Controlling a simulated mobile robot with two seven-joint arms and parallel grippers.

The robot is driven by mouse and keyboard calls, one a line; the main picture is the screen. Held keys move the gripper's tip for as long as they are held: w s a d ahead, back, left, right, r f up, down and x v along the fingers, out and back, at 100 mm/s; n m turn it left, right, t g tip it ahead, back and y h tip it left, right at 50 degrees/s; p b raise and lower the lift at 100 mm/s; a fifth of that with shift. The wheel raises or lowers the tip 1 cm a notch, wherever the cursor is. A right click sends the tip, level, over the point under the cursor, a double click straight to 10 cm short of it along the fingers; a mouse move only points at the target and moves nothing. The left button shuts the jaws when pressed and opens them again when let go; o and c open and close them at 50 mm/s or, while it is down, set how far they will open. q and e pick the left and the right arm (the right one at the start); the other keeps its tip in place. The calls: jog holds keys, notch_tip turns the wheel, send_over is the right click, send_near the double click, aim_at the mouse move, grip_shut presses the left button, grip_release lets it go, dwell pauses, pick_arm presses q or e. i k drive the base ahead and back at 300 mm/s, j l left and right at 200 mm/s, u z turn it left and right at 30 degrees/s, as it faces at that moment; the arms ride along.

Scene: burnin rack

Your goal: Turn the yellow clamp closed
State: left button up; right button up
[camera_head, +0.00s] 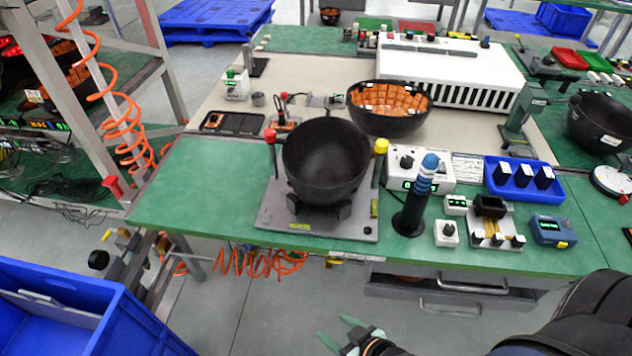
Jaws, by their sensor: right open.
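The yellow clamp (381,147) is a yellow-topped upright lever at the right side of a grey fixture plate (300,235). A black bowl (326,160) sits in the fixture, and a red-knobbed clamp (270,136) stands at its left. The lower part of the yellow clamp is partly visible beside the bowl's rim. My right gripper (337,329) has green fingertips spread apart and is empty. It is at the bottom of the view, in front of the table edge and well short of the clamp. My left gripper is not in view.
A black post with a blue-striped top (415,195) stands just right of the yellow clamp. A white device (405,163) is behind it. A second bowl with orange contents (390,107) is farther back. A blue bin (80,285) stands lower left. The green table's (195,200) left part is clear.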

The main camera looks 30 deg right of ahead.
aim_at(382, 144)
jog(key=z, duration=1.25)
